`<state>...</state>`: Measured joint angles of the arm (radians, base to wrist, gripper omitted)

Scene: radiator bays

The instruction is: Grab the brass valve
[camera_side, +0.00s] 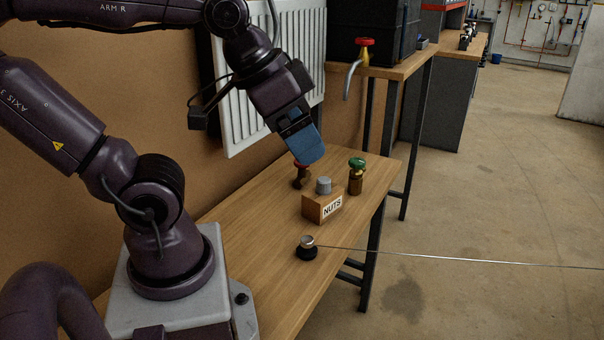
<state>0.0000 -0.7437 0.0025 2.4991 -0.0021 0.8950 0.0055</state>
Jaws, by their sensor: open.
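A valve with a green handwheel and a brownish brass-coloured body (356,178) stands upright on the wooden bench, behind the box marked NUTS. A second valve with a red handle and a darker brown body (298,183) stands to its left. Which of the two is the brass valve is not certain from colour alone. My gripper (304,160), with a blue end, points down just above the red-handled valve and partly hides its top. The gripper is open, with nothing seen held in it. Whether it touches the red handle cannot be told.
The NUTS box (315,209), with a grey cylinder (323,185) at its top, stands close to both valves. A black round base with a silver top (307,250) sits nearer; a thin line runs right from it. A white radiator (235,118) is behind my arm.

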